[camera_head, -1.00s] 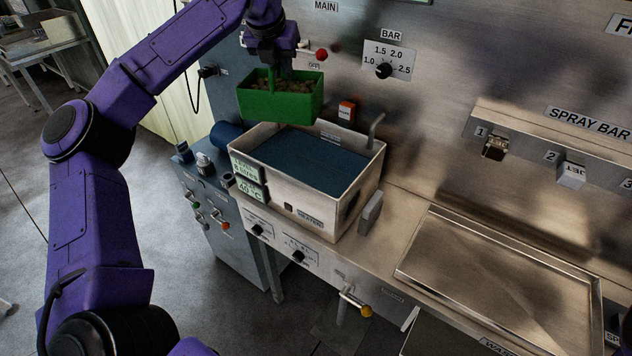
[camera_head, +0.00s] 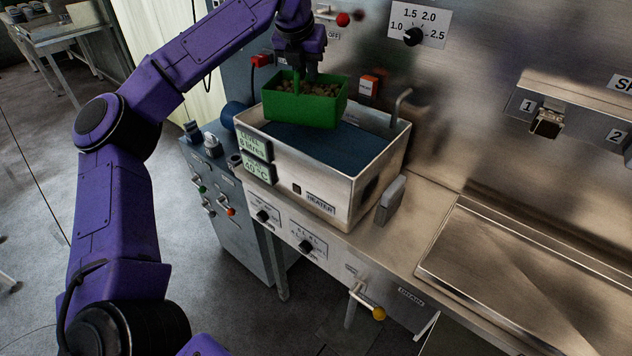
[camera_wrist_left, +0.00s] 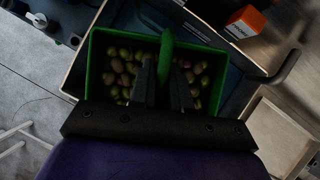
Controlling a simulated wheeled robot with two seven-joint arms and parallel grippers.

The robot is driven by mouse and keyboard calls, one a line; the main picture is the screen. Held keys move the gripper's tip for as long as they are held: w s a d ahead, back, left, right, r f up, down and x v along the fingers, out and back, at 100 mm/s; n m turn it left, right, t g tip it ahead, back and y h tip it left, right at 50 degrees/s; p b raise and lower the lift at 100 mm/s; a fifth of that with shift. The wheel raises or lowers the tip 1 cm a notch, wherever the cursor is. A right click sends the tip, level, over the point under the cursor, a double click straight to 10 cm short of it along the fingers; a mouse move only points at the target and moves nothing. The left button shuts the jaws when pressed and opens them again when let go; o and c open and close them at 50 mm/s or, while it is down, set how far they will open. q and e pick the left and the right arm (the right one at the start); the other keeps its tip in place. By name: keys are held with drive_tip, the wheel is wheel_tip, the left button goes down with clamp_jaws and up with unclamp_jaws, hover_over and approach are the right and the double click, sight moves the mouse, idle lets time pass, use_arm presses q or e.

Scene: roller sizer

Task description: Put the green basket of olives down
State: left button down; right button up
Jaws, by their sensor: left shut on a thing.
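The green basket (camera_head: 304,108) holds several olives and hangs upright from my left gripper (camera_head: 299,72). It is over the back left part of the metal tank (camera_head: 330,188), which is filled with dark blue liquid (camera_head: 345,143). I cannot tell whether the basket's bottom touches the liquid. In the left wrist view, the gripper's fingers (camera_wrist_left: 163,85) are shut on the basket's green handle (camera_wrist_left: 167,50), with olives (camera_wrist_left: 118,70) on both sides. My right gripper is not in view.
A bent pipe (camera_head: 400,104) rises at the tank's back right corner. A shallow metal tray (camera_head: 530,265) lies to the right. Control knobs (camera_head: 305,246) line the front panel.

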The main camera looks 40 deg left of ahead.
sight(297, 110)
use_arm(q)
wheel_tip(297, 110, down, 18)
drive_tip(key=p, duration=0.2)
drive_tip(key=shift+r, duration=0.15)
drive_tip(key=c, duration=1.1)
unclamp_jaws()
drive_tip(key=shift+s+d, duration=0.1)
drive_tip(key=shift+s, duration=0.1)
drive_tip(key=shift+r, duration=0.1)
drive_tip(key=b+v, duration=0.2)
drive_tip(key=v, duration=0.9)
drive_tip(key=shift+s+d+r, duration=0.1)
drive_tip(key=shift+s+r, duration=0.1)
drive_tip(key=shift+r, duration=0.15)
